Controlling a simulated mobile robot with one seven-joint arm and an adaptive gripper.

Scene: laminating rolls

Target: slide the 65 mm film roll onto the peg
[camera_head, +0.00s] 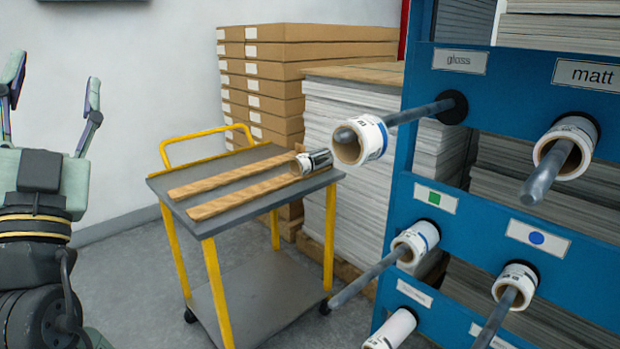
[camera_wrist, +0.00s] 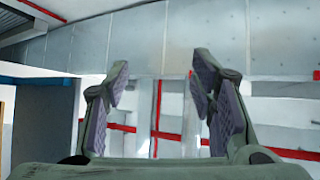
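A white film roll with a blue-marked label (camera_head: 374,138) is around the outer end of the upper left peg (camera_head: 415,112), under the "gloss" label. The peg's rounded tip shows inside the roll's near opening, and bare peg runs from the roll back to the rack. A smaller white and dark roll (camera_head: 314,163) lies on the cart at the end of a wooden strip. I cannot read which roll is 65 mm. My gripper (camera_head: 54,85) is at the far left, fingers up, open, empty and well away from both rolls. The wrist view also shows it open (camera_wrist: 160,78).
The blue rack (camera_head: 487,147) has other pegs holding rolls, including one by the "matt" label (camera_head: 590,75). The grey cart (camera_head: 232,177) with yellow legs stands between my gripper and the rack. Stacked boxes (camera_head: 270,75) and paper (camera_head: 345,112) stand behind. Grey floor shows around the cart.

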